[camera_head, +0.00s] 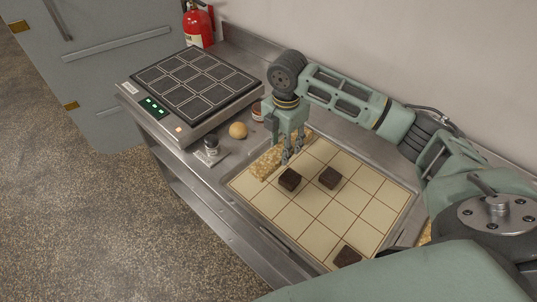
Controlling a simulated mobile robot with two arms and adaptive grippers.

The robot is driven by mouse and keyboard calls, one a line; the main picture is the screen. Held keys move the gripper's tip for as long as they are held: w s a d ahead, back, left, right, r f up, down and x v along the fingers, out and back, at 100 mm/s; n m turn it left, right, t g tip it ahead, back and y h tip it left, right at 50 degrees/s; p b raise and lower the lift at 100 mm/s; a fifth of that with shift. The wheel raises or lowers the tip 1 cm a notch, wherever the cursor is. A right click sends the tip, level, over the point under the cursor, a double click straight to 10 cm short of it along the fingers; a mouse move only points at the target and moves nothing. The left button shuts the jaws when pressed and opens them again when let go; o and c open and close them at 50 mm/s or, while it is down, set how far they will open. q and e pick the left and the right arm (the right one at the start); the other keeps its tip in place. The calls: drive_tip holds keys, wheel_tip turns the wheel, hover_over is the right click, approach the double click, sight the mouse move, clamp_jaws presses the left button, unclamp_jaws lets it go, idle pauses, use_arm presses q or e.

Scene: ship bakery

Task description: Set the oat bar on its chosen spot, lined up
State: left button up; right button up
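A tan, grainy oat bar (265,164) lies at the upper left edge of a cream gridded mat (335,215) in the camera_head view. Similar tan surface shows behind my gripper; I cannot tell if it is the same bar. My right gripper (290,156) comes in from the right and points down beside the bar, partly covering it. Its fingers are small here, and I cannot tell whether they touch or hold the bar. Dark brown squares lie on the mat: one (290,179) close below the gripper, another (329,178) to its right, a third (347,256) near the front.
A black gridded plate on a scale-like unit (160,108) stands at the left of the metal counter. A round tan ball (238,130), a small dark-lidded jar (212,147) and a red-brown jar (257,113) stand between it and the mat. Most mat cells are bare.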

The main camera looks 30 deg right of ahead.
sight(272, 148)
drive_tip(key=shift+w+a+f+p, duration=0.3)
drive_tip(key=shift+w+a+f, duration=0.8)
drive_tip(key=shift+a, duration=0.05)
drive_tip(key=shift+w+a+f+p, duration=0.1)
drive_tip(key=shift+a+f+p, duration=0.1)
drive_tip(key=shift+f, duration=0.25)
drive_tip(key=shift+w+a+f+p, duration=0.1)
drive_tip(key=shift+a+f+p, duration=0.1)
drive_tip(key=shift+f, duration=0.2)
wheel_tip(272, 148, down, 2)
drive_tip(key=shift+f+p, duration=0.15)
drive_tip(key=shift+p, duration=0.15)
drive_tip(key=shift+f, duration=0.45)
drive_tip(key=o, duration=1.2)
drive_tip(key=shift+o, duration=0.5)
use_arm(q)
drive_tip(key=shift+w+d+r+b, duration=0.15)
drive_tip(key=shift+w+d+b, duration=0.2)
drive_tip(key=shift+w+b, duration=0.25)
drive_tip(key=shift+w+d+r+b, duration=0.1)
drive_tip(key=shift+w+d+b, duration=0.2)
drive_tip(key=shift+w+b, duration=0.2)
use_arm(e)
wheel_tip(272, 148, up, 12)
